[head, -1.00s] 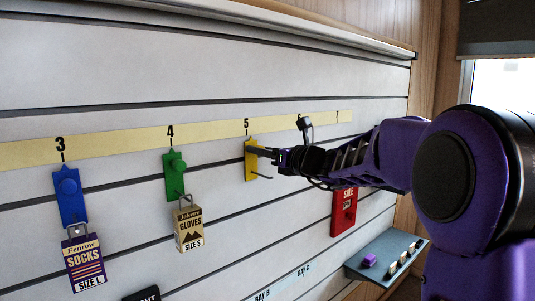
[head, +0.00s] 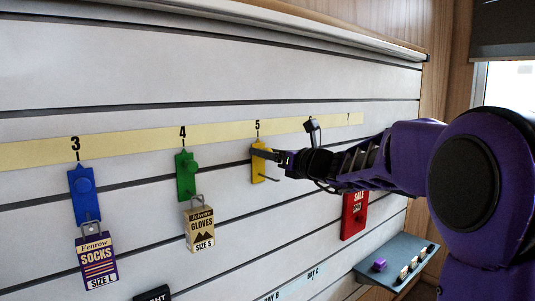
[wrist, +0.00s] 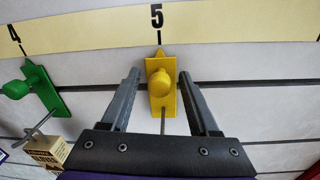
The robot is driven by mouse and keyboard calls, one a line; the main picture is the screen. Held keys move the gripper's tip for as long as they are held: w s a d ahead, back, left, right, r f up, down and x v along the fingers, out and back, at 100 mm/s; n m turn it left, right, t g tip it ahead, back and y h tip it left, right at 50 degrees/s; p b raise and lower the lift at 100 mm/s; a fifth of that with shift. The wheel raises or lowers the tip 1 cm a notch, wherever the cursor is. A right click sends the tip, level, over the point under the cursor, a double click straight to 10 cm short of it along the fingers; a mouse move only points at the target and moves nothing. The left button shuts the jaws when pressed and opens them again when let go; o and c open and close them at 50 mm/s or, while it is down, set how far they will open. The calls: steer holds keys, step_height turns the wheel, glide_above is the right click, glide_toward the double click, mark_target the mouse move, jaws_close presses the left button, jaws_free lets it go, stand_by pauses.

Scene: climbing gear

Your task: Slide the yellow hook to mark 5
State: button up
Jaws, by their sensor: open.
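The yellow hook (head: 258,163) sits on the slatwall directly under mark 5 (head: 257,127). In the wrist view the yellow hook (wrist: 161,84) has its pointed top just below the tick of mark 5 (wrist: 157,18), lined up with it. Its round knob faces me and its prong points out below. My gripper (wrist: 160,80) is open, with one finger on each side of the hook and a visible gap on both sides. In the head view my gripper (head: 272,157) is at the hook and covers part of it.
A green hook (head: 186,175) under mark 4 holds a gloves pack (head: 200,229). A blue hook (head: 84,194) under mark 3 holds a socks pack (head: 97,262). A red sale plate (head: 354,214) is at right, above a small shelf (head: 392,250) with several small blocks.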

steer(key=v, duration=1.2)
